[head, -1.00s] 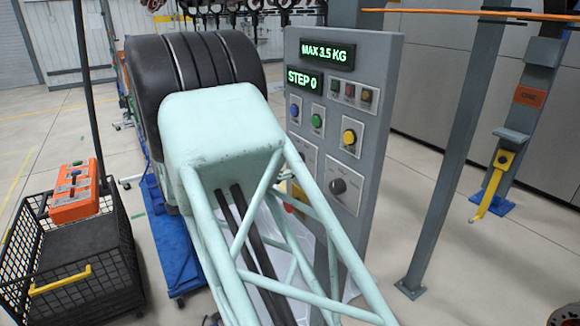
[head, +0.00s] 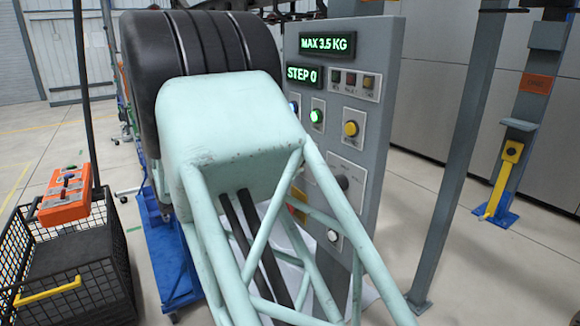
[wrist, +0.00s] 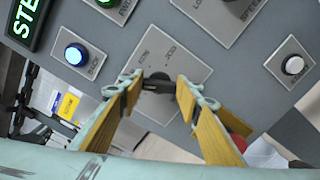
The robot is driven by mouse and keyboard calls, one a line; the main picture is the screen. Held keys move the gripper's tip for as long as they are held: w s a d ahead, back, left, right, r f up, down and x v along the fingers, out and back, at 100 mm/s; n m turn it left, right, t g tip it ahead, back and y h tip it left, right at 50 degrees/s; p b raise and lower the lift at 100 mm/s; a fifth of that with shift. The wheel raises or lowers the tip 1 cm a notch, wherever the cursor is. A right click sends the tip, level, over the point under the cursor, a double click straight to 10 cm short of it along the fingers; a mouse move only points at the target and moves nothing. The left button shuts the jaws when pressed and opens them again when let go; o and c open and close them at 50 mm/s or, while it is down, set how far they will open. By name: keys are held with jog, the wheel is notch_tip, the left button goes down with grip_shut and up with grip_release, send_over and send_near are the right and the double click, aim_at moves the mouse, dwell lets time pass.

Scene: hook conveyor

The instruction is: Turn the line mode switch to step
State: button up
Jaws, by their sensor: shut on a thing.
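The grey control panel (head: 372,65) carries displays reading "MAX 3.5 KG" and "STEP 0". In the wrist view, a black knob (wrist: 158,84) sits on a light plate (wrist: 183,62) with small labels that I cannot read surely. My gripper (wrist: 158,90) is shut on this knob, one yellow-padded finger on each side. The knob's exact pointing direction is partly hidden by the fingers. In the head view, my arm hides both the gripper and this knob. A second dark knob (head: 342,183) shows to its right on the panel.
Near the knob are a blue button (wrist: 75,54), a lit green button (head: 316,116), a yellow button (head: 351,128) and a white button (wrist: 293,65). Left stands a black wire basket (head: 75,250) with an orange box (head: 66,195). A grey post (head: 465,150) stands right.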

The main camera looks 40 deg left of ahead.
dwell(0.4)
jog(key=o, duration=0.8)
jog(key=shift+o, duration=0.2)
jog(key=shift+s, duration=0.1)
jog(key=v, duration=1.1)
jog(key=shift+s+a, duration=0.15)
jog(key=shift+s, duration=0.2)
